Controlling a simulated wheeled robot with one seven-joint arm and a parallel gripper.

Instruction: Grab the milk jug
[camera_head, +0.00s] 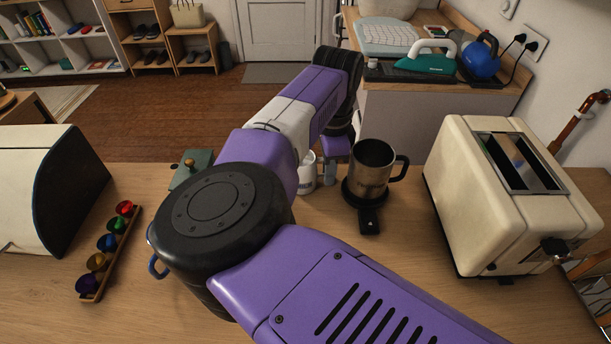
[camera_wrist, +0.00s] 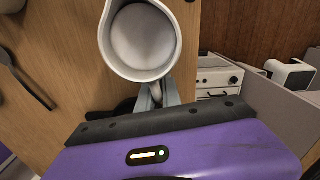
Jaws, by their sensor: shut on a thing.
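The milk jug (camera_wrist: 112,62) is white, with a spout, and is seen from above in the wrist view; its inside looks white. In the head view the white jug (camera_head: 307,175) is upright at the counter's far side, partly hidden by my arm. My gripper (camera_wrist: 160,95) is shut on the jug at its handle side; the handle is mostly hidden between the fingers. In the head view my gripper (camera_head: 329,178) is just right of the jug. I cannot tell whether the jug's base touches the counter.
A dark metal mug (camera_head: 373,165) on a black base stands close to the right of my gripper. A cream toaster (camera_head: 455,190) is further right. A capsule rack (camera_head: 109,255) and a cream bread box (camera_head: 35,185) are at the left. The front right counter is fairly clear.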

